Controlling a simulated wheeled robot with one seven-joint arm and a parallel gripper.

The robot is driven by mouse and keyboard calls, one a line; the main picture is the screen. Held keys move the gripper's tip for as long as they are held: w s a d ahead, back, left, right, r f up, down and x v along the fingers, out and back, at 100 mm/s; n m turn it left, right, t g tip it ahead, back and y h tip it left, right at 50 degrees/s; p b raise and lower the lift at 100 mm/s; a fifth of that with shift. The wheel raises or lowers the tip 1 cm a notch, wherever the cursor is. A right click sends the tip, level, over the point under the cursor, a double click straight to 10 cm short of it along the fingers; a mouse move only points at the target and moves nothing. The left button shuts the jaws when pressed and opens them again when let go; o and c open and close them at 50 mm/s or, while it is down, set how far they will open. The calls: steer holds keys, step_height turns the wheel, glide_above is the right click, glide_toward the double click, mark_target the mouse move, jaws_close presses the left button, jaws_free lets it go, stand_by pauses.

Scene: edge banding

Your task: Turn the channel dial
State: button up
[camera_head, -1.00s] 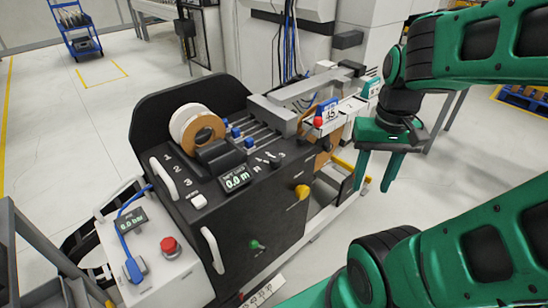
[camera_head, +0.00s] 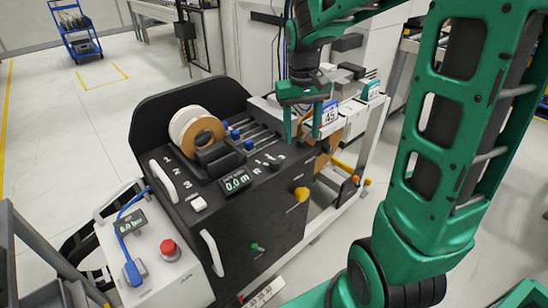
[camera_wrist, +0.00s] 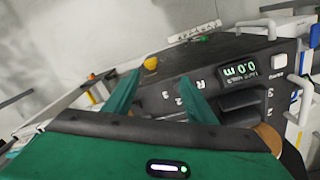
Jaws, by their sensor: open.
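A small dark knob (camera_head: 276,165) sits on the black machine's sloped top beside the marks R and numbers; I take it to be the channel dial. My gripper (camera_head: 302,138) is open and empty, pointing down above and behind that corner of the panel, apart from the knob. In the wrist view, my gripper (camera_wrist: 160,80) has its two green fingers spread over the panel, with the R and number marks near the right finger. The knob cannot be made out there.
A lit display (camera_head: 236,181) reads 0.0 m. A yellow knob (camera_head: 301,194) and a green knob (camera_head: 255,246) are on the front face. A tape roll (camera_head: 197,130) stands behind the panel. A red button (camera_head: 169,246) is on the white box at left.

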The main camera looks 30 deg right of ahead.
steer(key=n, duration=0.1)
glide_above(275, 160)
step_height(275, 160, down, 2)
steer(key=shift+y, duration=0.3)
step_height(275, 160, down, 11)
steer(key=shift+d+f, duration=0.1)
steer(key=c, duration=1)
